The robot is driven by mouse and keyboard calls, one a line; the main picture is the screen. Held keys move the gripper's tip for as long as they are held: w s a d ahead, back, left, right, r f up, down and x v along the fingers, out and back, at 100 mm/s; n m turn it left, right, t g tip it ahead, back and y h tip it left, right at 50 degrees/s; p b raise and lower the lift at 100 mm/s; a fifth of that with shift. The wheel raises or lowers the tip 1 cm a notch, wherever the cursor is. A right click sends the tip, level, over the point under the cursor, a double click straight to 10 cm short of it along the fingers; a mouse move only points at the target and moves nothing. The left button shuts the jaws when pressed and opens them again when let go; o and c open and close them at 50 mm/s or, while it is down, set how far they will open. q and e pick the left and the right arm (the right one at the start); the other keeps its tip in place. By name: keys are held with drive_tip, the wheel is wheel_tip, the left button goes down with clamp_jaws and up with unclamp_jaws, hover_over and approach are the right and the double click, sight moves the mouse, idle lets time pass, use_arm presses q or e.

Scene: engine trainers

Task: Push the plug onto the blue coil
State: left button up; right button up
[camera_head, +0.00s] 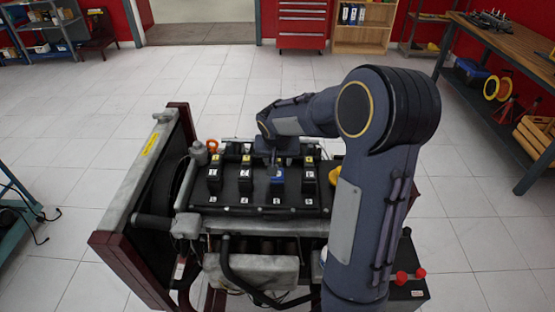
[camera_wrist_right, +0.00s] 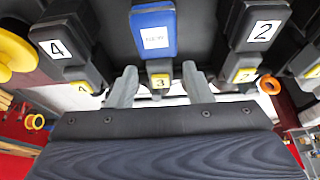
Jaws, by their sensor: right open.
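The blue coil (camera_head: 277,187) sits on the dark engine cover (camera_head: 257,193), in a row with black coils. In the right wrist view the blue coil (camera_wrist_right: 152,32) shows at the top centre with a white label. The plug (camera_wrist_right: 159,70), dark with a yellow tag marked 3, lies at the coil's lower end in that view. I cannot tell whether it is fully seated. My right gripper (camera_head: 280,162) is over the far end of the blue coil. In the wrist view its two grey fingers (camera_wrist_right: 160,85) are apart, one on each side of the plug. My left gripper is out of view.
Black coils (camera_head: 308,180) (camera_head: 245,181) stand close on both sides, with their own tagged plugs. A yellow cap (camera_head: 335,175) lies to the right of the row. The radiator frame (camera_head: 146,185) rises at the left. Red knobs (camera_head: 420,273) are at the lower right.

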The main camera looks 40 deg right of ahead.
drive_tip(key=v, duration=0.7)
drive_tip(key=shift+s+a+r+b, duration=0.1)
drive_tip(key=shift+a+r+b, duration=0.05)
drive_tip(key=shift+r+b, duration=0.15)
drive_tip(key=s+a+n+t+y, duration=0.1)
drive_tip(key=s+a+n+y, duration=0.2)
drive_tip(key=s+a, duration=0.6)
drive_tip(key=s+a+f+n+t+y, duration=0.1)
drive_tip(key=s+a+n+y, duration=0.2)
drive_tip(key=s+a, duration=0.5)
drive_tip(key=s, duration=0.5)
drive_tip(key=shift+a+y, duration=0.3)
drive_tip(key=shift+a, duration=0.05)
drive_tip(key=shift+s+d, duration=0.1)
